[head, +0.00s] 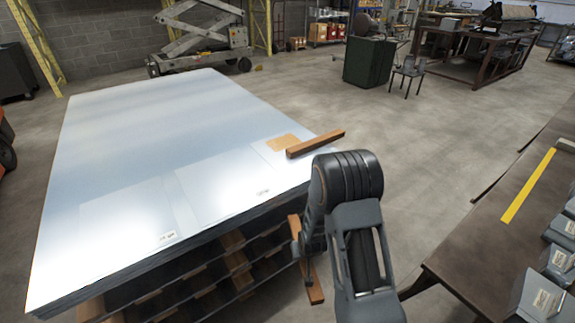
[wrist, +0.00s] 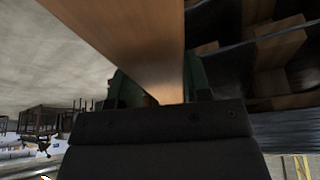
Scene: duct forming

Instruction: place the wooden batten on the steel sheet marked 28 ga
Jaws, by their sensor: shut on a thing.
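My gripper (head: 307,246) is beside the right front corner of the sheet stack, below its top, partly hidden by my arm. It is shut on a wooden batten (head: 315,291), which hangs tilted there, apart from the top surface as far as I can tell. In the wrist view the batten (wrist: 135,35) runs up between the jaws (wrist: 160,92). Pale steel sheets lie on the stack, one at left front (head: 125,215) and one to its right (head: 225,180). Each has a small label, too small to read surely.
Another brown wooden bar (head: 315,144) lies at the stack's right edge, beside a tan patch (head: 283,143). Dark shelves with timber (head: 235,260) lie under the sheets. A dark table (head: 500,225) with a yellow strip (head: 528,186) stands at right. Open floor lies between.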

